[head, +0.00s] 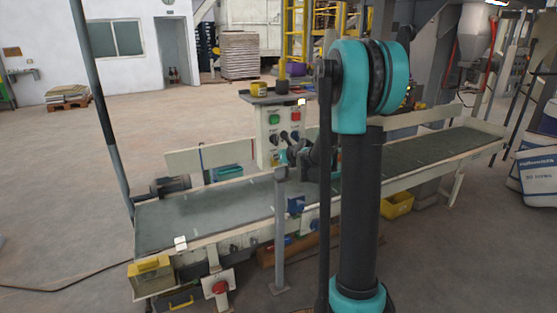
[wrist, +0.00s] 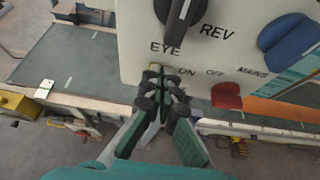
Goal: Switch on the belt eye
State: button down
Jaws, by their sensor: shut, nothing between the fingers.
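The eye switch itself is not clearly visible; the fingertips cover that spot. I cannot tell whether they touch it or how it is set. In the head view my gripper is low at the box, partly hidden by my arm.
A black rotary knob (wrist: 180,18) sits just above the fingertips. A red control (wrist: 226,95) and a blue control (wrist: 288,36) are to the right. The belt (head: 215,210) runs below the box. A grey post (head: 280,230) stands in front of it.

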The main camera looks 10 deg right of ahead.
jog(key=shift+r, duration=0.15)
jog(key=shift+r, duration=0.7)
